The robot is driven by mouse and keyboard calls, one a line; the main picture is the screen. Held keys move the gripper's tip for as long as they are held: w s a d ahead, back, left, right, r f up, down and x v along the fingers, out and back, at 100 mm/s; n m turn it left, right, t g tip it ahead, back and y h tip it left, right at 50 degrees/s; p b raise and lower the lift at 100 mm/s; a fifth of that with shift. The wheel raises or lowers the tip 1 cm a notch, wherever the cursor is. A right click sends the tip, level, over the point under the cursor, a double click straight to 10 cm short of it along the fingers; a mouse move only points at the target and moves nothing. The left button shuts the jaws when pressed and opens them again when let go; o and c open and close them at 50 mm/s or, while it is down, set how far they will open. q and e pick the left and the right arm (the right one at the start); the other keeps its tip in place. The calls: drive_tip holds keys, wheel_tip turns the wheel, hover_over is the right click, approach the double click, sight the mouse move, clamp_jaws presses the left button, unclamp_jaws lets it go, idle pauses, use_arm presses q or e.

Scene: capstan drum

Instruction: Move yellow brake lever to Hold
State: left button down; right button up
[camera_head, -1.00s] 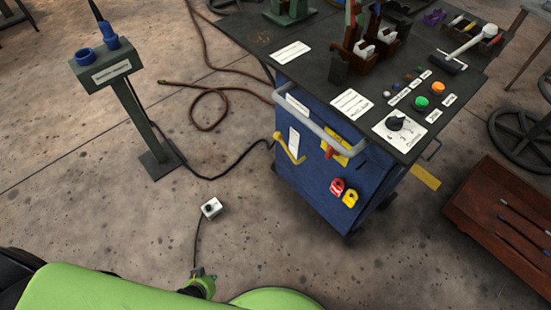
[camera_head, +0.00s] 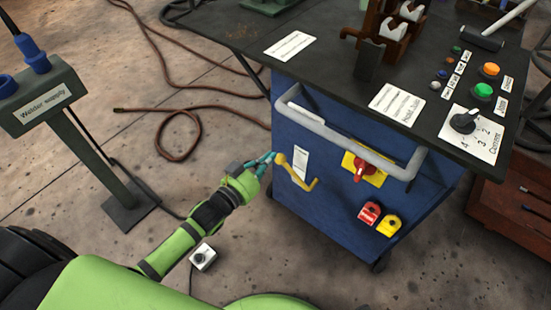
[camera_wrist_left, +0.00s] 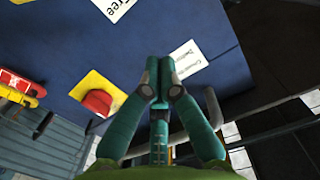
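The lever does not show there, but a label reading "Free" (camera_wrist_left: 113,7) does. My right gripper is not in view.
A grey handrail (camera_head: 345,140) crosses the cabinet (camera_head: 330,205) above the lever. A red switch on a yellow plate (camera_head: 363,168) and red and yellow padlock-like pieces (camera_head: 380,219) are to the right. The welder supply post (camera_head: 95,150) stands left.

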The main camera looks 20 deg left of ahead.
use_arm(q)
drive_tip(key=w+f+b, duration=0.2)
drive_tip(key=w+f, duration=0.2)
drive_tip(key=shift+w+d+f, duration=0.15)
drive_tip(key=shift+w+d, duration=0.15)
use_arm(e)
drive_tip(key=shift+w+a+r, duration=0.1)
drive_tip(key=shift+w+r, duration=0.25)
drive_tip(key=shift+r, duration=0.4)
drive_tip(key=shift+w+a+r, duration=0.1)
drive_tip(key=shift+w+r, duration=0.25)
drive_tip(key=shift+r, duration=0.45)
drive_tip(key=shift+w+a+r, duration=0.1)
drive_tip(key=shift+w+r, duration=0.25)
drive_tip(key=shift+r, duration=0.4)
